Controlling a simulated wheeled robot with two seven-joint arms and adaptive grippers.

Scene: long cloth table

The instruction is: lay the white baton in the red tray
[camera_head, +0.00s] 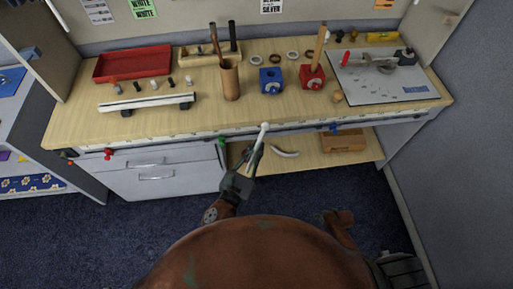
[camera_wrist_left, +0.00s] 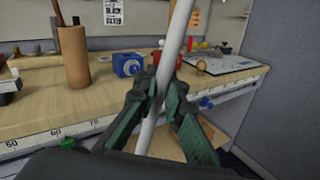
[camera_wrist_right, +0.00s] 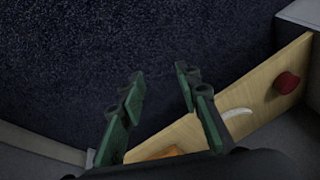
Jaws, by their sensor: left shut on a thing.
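The white baton (camera_head: 263,134) is held in my left gripper (camera_head: 252,158), in front of the table's front edge. In the left wrist view the baton (camera_wrist_left: 179,40) runs up at a slight tilt between the closed fingers (camera_wrist_left: 163,98). The red tray (camera_head: 132,65) lies at the back left of the table and looks empty; it is far from the baton. My right gripper (camera_wrist_right: 160,92) is open and empty in the right wrist view, above the dark floor and the lower shelf. In the head view its fingers cannot be made out.
A white bar (camera_head: 147,102) on dark blocks lies in front of the tray, with several small pegs between. A brown cup (camera_head: 230,80) with a rod, a blue block (camera_head: 271,80) and a red block (camera_head: 311,78) stand to the right.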

